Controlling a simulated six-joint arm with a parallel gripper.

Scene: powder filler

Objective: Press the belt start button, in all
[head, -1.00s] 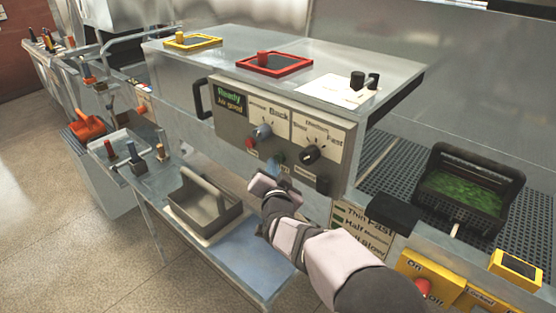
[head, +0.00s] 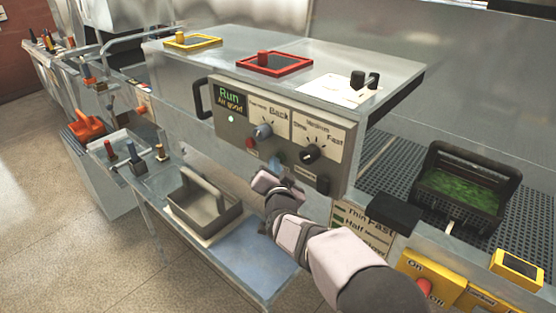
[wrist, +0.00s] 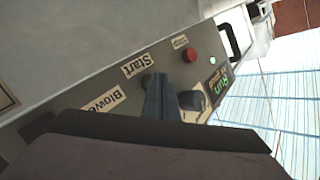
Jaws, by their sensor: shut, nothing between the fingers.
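The control panel (head: 243,135) is on the front of the steel housing. Its display (head: 229,99) reads "Run" and "Air good", and a small green lamp (head: 231,119) is lit below it. My gripper (head: 278,160) is shut and empty, with its fingertips at the lower middle of the panel. In the wrist view the closed fingers (wrist: 155,97) reach to the start button (wrist: 147,82) beside the "Start" label (wrist: 139,66). The fingers hide most of the button, so I cannot tell whether they touch it. A red button (wrist: 190,55) is close by.
A grey-blue knob (head: 263,131) and a black knob (head: 311,153) sit above my gripper on the panel. A grey caddy (head: 205,211) stands on the shelf below. A black basket of green pieces (head: 462,190) is at the right. Yellow on/off boxes are at lower right.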

